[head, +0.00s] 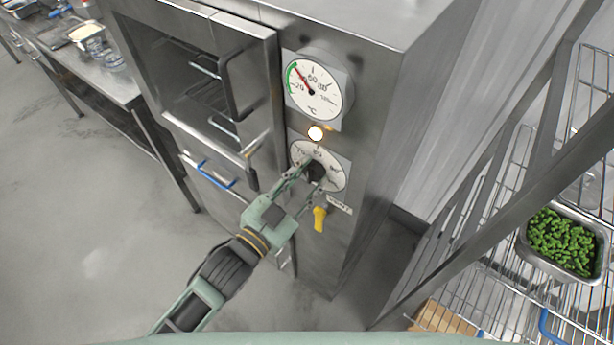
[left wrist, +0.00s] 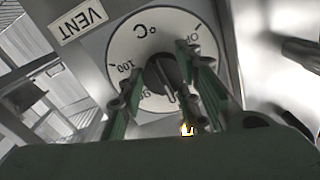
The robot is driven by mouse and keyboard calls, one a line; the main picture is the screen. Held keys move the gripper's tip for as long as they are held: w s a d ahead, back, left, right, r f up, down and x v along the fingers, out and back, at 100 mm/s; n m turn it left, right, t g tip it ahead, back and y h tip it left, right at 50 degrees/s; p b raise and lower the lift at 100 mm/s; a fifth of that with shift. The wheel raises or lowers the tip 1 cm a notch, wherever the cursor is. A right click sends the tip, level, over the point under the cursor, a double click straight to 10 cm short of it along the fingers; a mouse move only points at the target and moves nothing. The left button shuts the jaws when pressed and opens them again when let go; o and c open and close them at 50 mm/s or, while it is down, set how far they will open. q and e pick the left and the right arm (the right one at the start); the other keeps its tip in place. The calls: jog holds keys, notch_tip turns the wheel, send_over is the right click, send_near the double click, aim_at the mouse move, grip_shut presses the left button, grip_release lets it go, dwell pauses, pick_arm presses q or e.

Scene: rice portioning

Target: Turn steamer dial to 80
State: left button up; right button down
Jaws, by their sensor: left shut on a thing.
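The steamer dial (head: 331,158) is a white round scale with a black knob in the middle, on the front of the steel steamer (head: 360,100). My left gripper (head: 311,178) is shut on the black knob. In the left wrist view the dial (left wrist: 135,42) appears upside down, and the green fingers (left wrist: 160,85) lie on both sides of the knob (left wrist: 163,72). The fingers hide part of the scale, so I cannot read the exact setting. A temperature gauge (head: 322,98) with a red needle sits above the dial. My right gripper is not in view.
A lit lamp (head: 316,133) sits between gauge and dial. A yellow lever (head: 319,219) hangs below, by a VENT label (left wrist: 77,20). The steamer door handle (head: 241,85) juts out at the left. A wire rack (head: 470,260) with a pan of green vegetables (head: 521,250) stands at the right.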

pick_arm(q)
jog(key=shift+d+r, duration=0.1)
dwell(0.5)
jog(key=o, duration=1.1)
jog(key=shift+s+d, duration=0.1)
jog(key=shift+d, duration=0.05)
jog(key=shift+c, duration=0.2)
jog(key=shift+r, duration=0.1)
